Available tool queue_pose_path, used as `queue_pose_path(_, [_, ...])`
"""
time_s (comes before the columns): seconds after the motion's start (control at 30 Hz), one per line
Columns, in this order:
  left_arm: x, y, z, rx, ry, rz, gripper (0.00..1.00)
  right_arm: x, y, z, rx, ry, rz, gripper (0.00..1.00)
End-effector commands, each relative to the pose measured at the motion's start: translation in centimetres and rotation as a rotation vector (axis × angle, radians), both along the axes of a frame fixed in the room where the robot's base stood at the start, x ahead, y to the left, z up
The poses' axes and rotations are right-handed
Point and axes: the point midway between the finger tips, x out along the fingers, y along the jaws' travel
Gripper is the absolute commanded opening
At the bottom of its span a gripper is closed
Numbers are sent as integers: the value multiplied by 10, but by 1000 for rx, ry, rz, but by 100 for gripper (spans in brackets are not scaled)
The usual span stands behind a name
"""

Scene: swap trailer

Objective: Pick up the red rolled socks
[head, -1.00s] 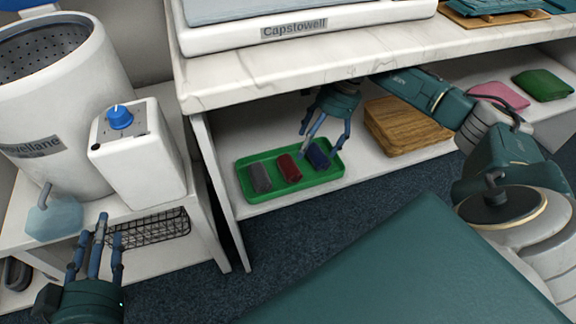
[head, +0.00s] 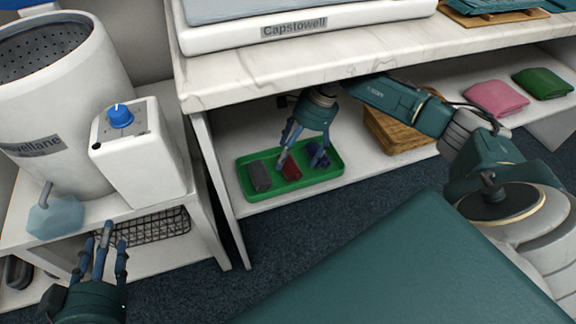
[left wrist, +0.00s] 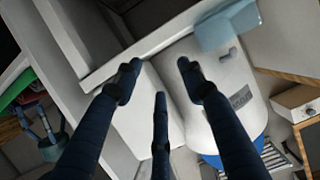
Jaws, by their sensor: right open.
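The red rolled socks (head: 291,170) lie in the middle of a green tray (head: 247,190) on the shelf under the counter. Grey rolled socks (head: 259,177) lie to their left and blue rolled socks (head: 319,153) to their right, partly hidden by fingers. My right gripper (head: 302,158) is open above the tray, its fingers reaching down around the red and blue socks; I cannot tell whether they touch. My left gripper (head: 101,240) is open and empty at the lower left, in front of the wire basket; its spread fingers also show in the left wrist view (left wrist: 160,85).
The counter edge (head: 330,75) overhangs my right gripper closely. Pink cloth (head: 496,98) and green cloth (head: 542,83) lie further right. A white box with a blue knob (head: 121,116) stands at left, above a wire basket (head: 150,227).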

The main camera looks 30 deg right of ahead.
Motion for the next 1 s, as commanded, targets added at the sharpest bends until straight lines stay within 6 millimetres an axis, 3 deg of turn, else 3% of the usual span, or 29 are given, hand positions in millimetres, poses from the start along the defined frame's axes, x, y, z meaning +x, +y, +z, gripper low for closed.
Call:
queue_pose_path(0.33, [18, -13, 60, -67, -267, -18, 40, 1, 9, -22, 1, 1, 0, 86])
queue_pose_path(0.67, [19, -14, 70, -76, -304, -20, 40, 2, 10, -24, 0, 1, 0, 86])
queue_pose_path(0.7, [19, -14, 70, -76, -304, -20, 40, 2, 10, -24, 0, 1, 0, 84])
queue_pose_path(0.93, [19, -14, 70, -75, -303, -20, 40, 2, 10, -24, 0, 1, 0, 38])
queue_pose_path(1.0, [19, -14, 70, -75, -303, -20, 40, 1, 10, -24, 0, 1, 0, 36])
